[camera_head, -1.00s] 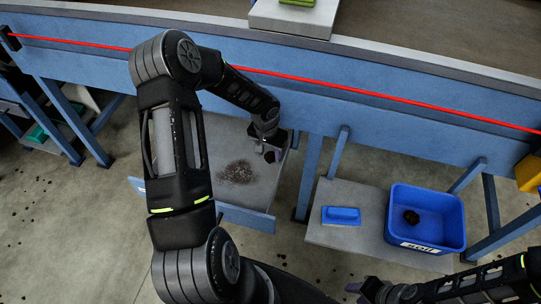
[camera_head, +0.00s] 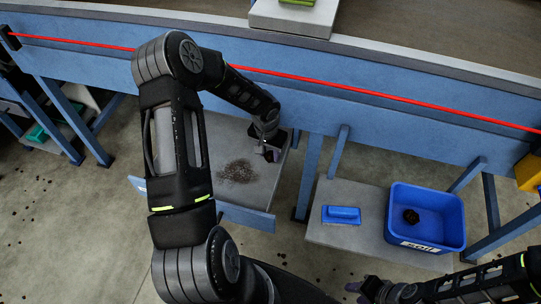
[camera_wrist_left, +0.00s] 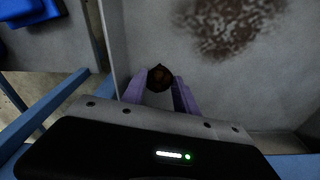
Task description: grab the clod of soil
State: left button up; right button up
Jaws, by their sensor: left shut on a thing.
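A dark brown clod of soil (camera_wrist_left: 160,78) is between the two purple-grey fingertips of my left gripper (camera_wrist_left: 160,92) in the left wrist view. The fingers are shut on it from both sides. In the head view my left gripper (camera_head: 270,153) is low over the right side of the grey tray (camera_head: 215,140), and the clod is mostly hidden by the fingers. I cannot tell whether the clod still touches the tray. My right gripper (camera_head: 362,288) is at the bottom, away from the clod; its jaws are too dark to read.
A blue bin (camera_head: 440,240) with a soil label holds another dark clod (camera_head: 411,216). It stands on a grey platform (camera_head: 330,238) beside a blue block (camera_head: 341,215). Loose dirt (camera_head: 238,172) lies on the tray. A blue conveyor side (camera_head: 380,118) runs behind.

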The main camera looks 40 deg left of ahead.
aim_at(267, 154)
pick_arm(q)
grip_shut()
jog(key=shift+s+a+r+b, duration=0.1)
jog(key=shift+a+r+b, duration=0.2)
jog(key=shift+r, duration=0.1)
notch_tip(267, 154, up, 6)
jog(key=shift+r, duration=0.2)
jog(key=s+a+b, duration=0.1)
jog(key=s+a, duration=0.4)
jog(key=a, duration=0.3)
jog(key=s+a, duration=0.5)
jog(key=a, duration=0.3)
jog(key=shift+a+b, duration=0.35)
jog(key=shift+f, duration=0.1)
